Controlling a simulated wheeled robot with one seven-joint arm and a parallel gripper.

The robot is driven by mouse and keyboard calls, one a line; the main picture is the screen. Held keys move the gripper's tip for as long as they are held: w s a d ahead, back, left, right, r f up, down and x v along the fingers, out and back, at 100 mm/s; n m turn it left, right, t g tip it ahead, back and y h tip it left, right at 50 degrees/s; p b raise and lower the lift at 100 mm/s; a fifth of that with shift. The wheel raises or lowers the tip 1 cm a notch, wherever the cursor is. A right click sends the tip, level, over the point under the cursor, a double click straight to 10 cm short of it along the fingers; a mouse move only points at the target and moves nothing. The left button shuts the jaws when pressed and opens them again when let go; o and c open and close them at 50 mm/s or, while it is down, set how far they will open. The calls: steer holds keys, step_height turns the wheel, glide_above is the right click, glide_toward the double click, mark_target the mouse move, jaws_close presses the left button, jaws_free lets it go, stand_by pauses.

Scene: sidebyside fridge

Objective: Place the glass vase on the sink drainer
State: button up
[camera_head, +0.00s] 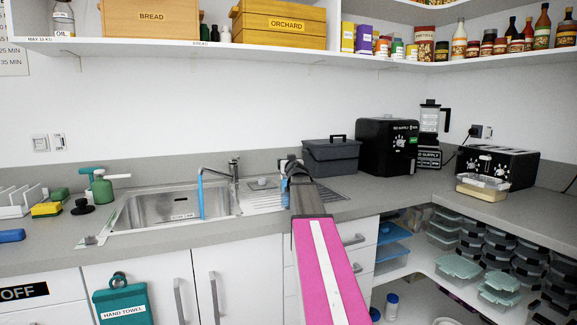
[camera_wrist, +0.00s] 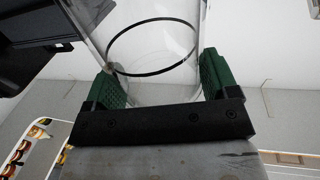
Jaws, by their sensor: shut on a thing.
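The clear glass vase (camera_wrist: 150,50) stands out in the wrist view as a transparent cylinder with a dark ring. It sits between the green finger pads of my gripper (camera_wrist: 157,78), which is shut on it. In the head view my gripper (camera_head: 291,166) is over the counter, at the right end of the sink drainer (camera_head: 262,201). The vase cannot be made out clearly there, as my arm covers that spot. The drainer is a ridged metal surface right of the sink basin (camera_head: 165,205). Its right part is partly hidden by my arm.
A tap (camera_head: 234,170) and a blue strip (camera_head: 201,195) stand at the basin. A dark grey container (camera_head: 331,158) and a black appliance (camera_head: 386,146) are behind and right of my gripper. A shelf (camera_head: 200,45) runs above. The drainer's visible left part looks mostly free.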

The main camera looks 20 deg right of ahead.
steer(key=shift+f, duration=0.25)
steer(key=o, duration=0.8)
steer(key=shift+f, duration=0.15)
steer(key=s, duration=0.4)
steer(key=s+a, duration=0.1)
steer(key=s, duration=0.3)
steer(key=s+a, duration=0.1)
steer(key=s, duration=0.3)
